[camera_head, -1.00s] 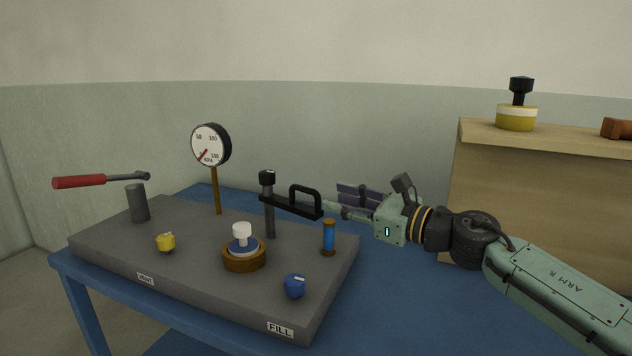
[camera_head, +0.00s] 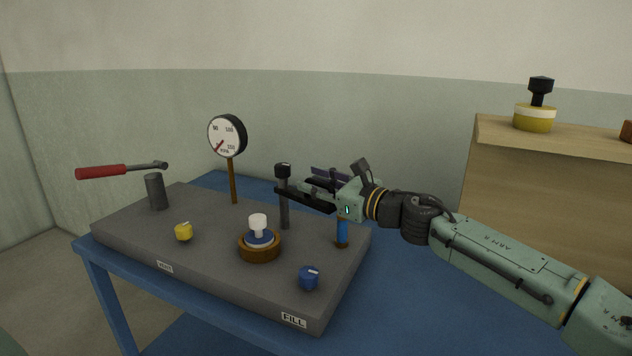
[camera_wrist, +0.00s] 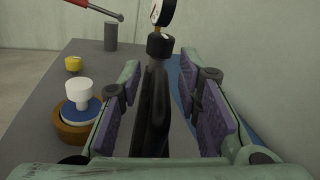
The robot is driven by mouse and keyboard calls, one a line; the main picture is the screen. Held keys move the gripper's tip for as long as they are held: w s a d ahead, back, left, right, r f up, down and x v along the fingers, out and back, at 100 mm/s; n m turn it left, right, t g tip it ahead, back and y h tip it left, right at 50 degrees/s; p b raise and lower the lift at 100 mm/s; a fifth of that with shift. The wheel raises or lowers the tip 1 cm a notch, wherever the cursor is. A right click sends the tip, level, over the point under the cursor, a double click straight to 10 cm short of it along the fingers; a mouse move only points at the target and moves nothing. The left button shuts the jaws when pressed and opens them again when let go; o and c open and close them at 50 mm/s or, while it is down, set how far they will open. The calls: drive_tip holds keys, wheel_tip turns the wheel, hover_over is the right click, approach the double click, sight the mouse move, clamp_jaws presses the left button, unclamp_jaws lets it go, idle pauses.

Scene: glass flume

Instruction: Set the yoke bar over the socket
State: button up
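The black yoke bar (camera_head: 293,194) extends from a dark upright post (camera_head: 284,215) with a black knob on top. Its far end and handle are mostly hidden by my gripper (camera_head: 320,187). In the wrist view the black handle (camera_wrist: 152,120) runs between the purple finger pads of my gripper (camera_wrist: 160,92), with gaps on both sides. My gripper is open around the handle. The socket, a brown ring (camera_head: 259,253), stands on the grey slab in front of the post. A blue disc (camera_head: 262,238) with a white knob (camera_head: 257,220) sits in it.
A blue cylinder (camera_head: 342,230) stands just below my gripper. A blue knob (camera_head: 309,278), yellow knob (camera_head: 183,232), gauge (camera_head: 227,136) and red-handled lever (camera_head: 101,172) are on the slab (camera_head: 200,262). A wooden box (camera_head: 540,180) stands at the right.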

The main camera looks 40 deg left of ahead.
clamp_jaws()
idle(0.8)
